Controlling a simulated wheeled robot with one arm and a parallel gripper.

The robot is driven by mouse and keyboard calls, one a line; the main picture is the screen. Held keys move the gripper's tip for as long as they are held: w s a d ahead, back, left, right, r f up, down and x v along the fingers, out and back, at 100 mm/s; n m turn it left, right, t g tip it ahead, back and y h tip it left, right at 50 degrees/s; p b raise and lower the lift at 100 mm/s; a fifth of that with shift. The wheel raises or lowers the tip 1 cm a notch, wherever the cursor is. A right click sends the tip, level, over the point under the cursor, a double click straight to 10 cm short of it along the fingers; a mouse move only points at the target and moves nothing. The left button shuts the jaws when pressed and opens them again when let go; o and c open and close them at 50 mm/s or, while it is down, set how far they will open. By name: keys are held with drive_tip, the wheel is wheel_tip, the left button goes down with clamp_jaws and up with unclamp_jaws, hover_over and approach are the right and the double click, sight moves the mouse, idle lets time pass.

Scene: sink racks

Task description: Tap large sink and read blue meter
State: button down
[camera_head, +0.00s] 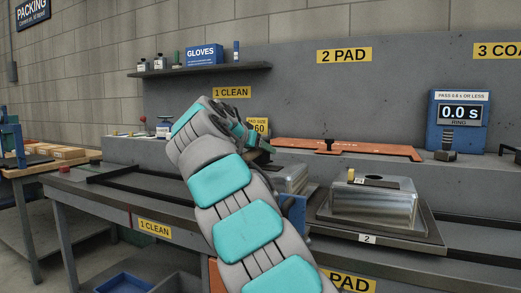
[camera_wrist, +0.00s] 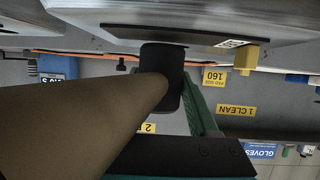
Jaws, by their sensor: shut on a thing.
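My gripper (camera_head: 258,143) is up behind the bench's left middle, beside the steel sinks. In the wrist view, where a green finger (camera_wrist: 202,108) shows, it is shut on a mallet with a tan handle (camera_wrist: 75,120) and black head (camera_wrist: 162,75). The head overlaps a steel sink (camera_wrist: 100,20); I cannot tell if they touch. One upturned steel sink (camera_head: 375,208) sits on the rack marked 2, with a yellow block on top. Another steel sink (camera_head: 291,178) is partly hidden by my arm. The blue meter (camera_head: 459,122) reads "0.0 s", labelled "RING", "PASS 0.6 s OR LESS".
An orange-red tool board (camera_head: 345,149) lies on the ledge behind the sinks. A shelf (camera_head: 200,70) with a gloves box and bottles hangs at the back left. A yellow "PAD SIZE 160" sign (camera_head: 259,126) stands beside my gripper. A side table (camera_head: 45,165) is at left.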

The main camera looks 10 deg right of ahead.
drive_tip(key=shift+f+b, duration=0.45)
drive_tip(key=shift+f, duration=0.05)
idle(0.8)
